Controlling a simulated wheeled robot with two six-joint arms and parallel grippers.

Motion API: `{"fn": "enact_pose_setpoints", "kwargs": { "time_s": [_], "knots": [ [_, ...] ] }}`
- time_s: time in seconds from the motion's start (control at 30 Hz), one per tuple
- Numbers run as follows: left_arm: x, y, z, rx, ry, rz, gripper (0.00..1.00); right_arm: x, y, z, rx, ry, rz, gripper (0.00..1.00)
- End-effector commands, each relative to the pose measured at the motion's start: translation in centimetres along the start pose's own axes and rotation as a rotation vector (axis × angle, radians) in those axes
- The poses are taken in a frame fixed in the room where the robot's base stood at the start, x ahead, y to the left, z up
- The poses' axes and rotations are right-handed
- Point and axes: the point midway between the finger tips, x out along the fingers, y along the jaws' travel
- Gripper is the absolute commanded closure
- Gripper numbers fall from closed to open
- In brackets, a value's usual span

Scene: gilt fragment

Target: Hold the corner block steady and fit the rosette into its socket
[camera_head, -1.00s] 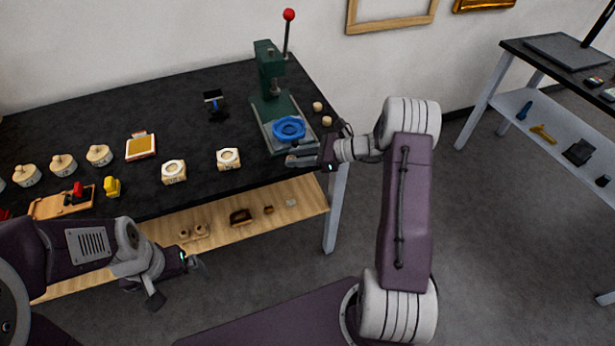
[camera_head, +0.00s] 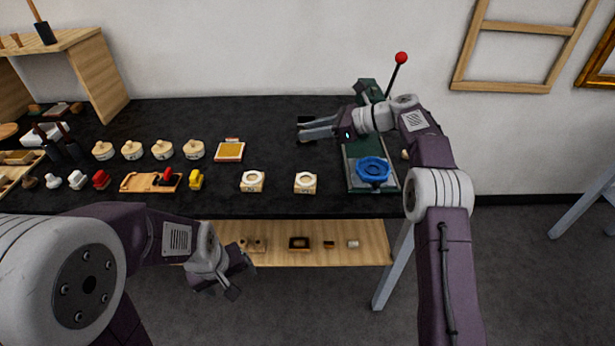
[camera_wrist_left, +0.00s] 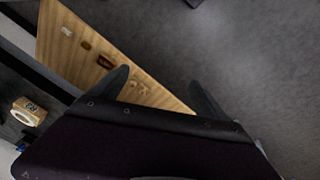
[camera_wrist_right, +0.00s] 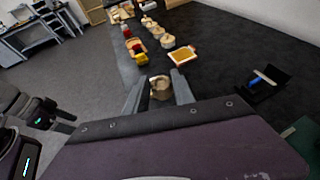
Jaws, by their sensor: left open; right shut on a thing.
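Two cream blocks, each with a round ring-like top, stand near the table's front edge, one on the left (camera_head: 252,181) and one on the right (camera_head: 305,183). I cannot tell which is the corner block. One block (camera_wrist_left: 27,112) also shows in the left wrist view. My right gripper (camera_head: 318,128) is above the back of the table, left of the green press. In the right wrist view a small brownish round piece (camera_wrist_right: 160,88), apparently the rosette, shows between its fingers, poorly lit. My left gripper (camera_head: 238,280) is open and empty, low in front of the table edge.
A green press (camera_head: 372,90) with a blue round part (camera_head: 373,170) stands at the right. An ochre pad (camera_head: 229,151), several round-knobbed stamps (camera_head: 194,149) and a yellow piece (camera_head: 196,180) lie left. A wooden shelf (camera_head: 300,245) runs below. Table is clear behind the blocks.

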Motion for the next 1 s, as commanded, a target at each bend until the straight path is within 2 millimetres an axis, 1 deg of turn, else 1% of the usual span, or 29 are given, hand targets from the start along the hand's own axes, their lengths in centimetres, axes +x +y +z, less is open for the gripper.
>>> {"fn": "enact_pose_setpoints", "kwargs": {
  "time_s": [0.03, 0.07, 0.1, 0.17, 0.2, 0.33, 0.4, 0.47, 0.5, 0.57, 0.6, 0.67, 0.7, 0.73, 0.77, 0.8, 0.9, 1.0],
  "knots": [
    [-0.1, 0.9, -1.4, -0.158, 0.051, 0.038, 0.15, 0.0, 0.0, 0.0, 0.000, 0.000, 0.000, 1.00],
    [-0.3, 1.5, -2.5, -0.273, 0.085, 0.069, 0.15, 0.0, 0.0, 0.0, 0.000, 0.000, -0.001, 1.00],
    [-0.5, 2.3, -3.9, -0.424, 0.126, 0.117, 0.15, 0.0, 0.0, 0.0, 0.000, 0.000, -0.001, 1.00],
    [-1.0, 3.5, -6.1, -0.655, 0.179, 0.199, 0.15, 0.0, 0.0, 0.0, 0.000, 0.000, -0.001, 1.00],
    [-1.3, 4.2, -7.6, -0.807, 0.205, 0.260, 0.15, 0.0, 0.0, 0.0, 0.000, 0.000, -0.001, 1.00],
    [-2.6, 6.8, -11.9, -1.278, 0.239, 0.492, 0.15, 0.0, 0.0, 0.0, 0.000, -0.001, -0.001, 1.00],
    [-3.4, 8.4, -14.0, -1.517, 0.222, 0.634, 0.15, 0.0, 0.0, 0.0, 0.000, -0.001, -0.001, 1.00],
    [-4.1, 9.7, -15.7, -1.715, 0.184, 0.766, 0.15, 0.0, 0.0, 0.0, 0.000, -0.001, -0.001, 1.00],
    [-4.5, 10.7, -16.6, -1.840, 0.147, 0.858, 0.15, 0.0, 0.0, 0.0, 0.000, -0.001, -0.001, 1.00],
    [-5.1, 12.2, -17.9, -2.019, 0.069, 0.997, 0.15, 0.0, 0.0, 0.0, 0.000, -0.001, -0.001, 1.00],
    [-5.5, 13.4, -18.5, -2.129, 0.002, 1.091, 0.15, 0.0, 0.0, 0.0, 0.000, -0.001, -0.001, 1.00],
    [-5.8, 15.4, -19.1, -2.274, -0.119, 1.226, 0.15, 0.0, 0.0, 0.0, 0.000, -0.001, -0.001, 1.00],
    [-5.6, 17.1, -19.0, -2.354, -0.213, 1.305, 0.15, 0.0, 0.0, 0.0, 0.000, -0.001, -0.001, 1.00],
    [-5.0, 18.9, -18.3, -2.394, -0.287, 1.349, 0.15, 0.0, 0.0, -0.1, 0.000, -0.001, -0.001, 1.00],
    [-4.3, 20.3, -17.4, -2.391, -0.315, 1.356, 0.15, 0.0, 0.0, 0.0, 0.000, -0.001, -0.001, 1.00],
    [-3.3, 21.5, -16.2, -2.374, -0.319, 1.324, 0.15, 0.0, 0.0, 0.0, 0.000, -0.001, -0.001, 1.00],
    [-1.3, 23.5, -13.5, -2.341, -0.338, 1.246, 0.15, 0.0, 0.0, 0.0, 0.000, -0.001, -0.001, 1.00],
    [-0.3, 24.5, -11.7, -2.315, -0.349, 1.200, 0.15, 0.0, 0.0, 0.0, 0.000, -0.001, -0.001, 1.00]
  ]
}}
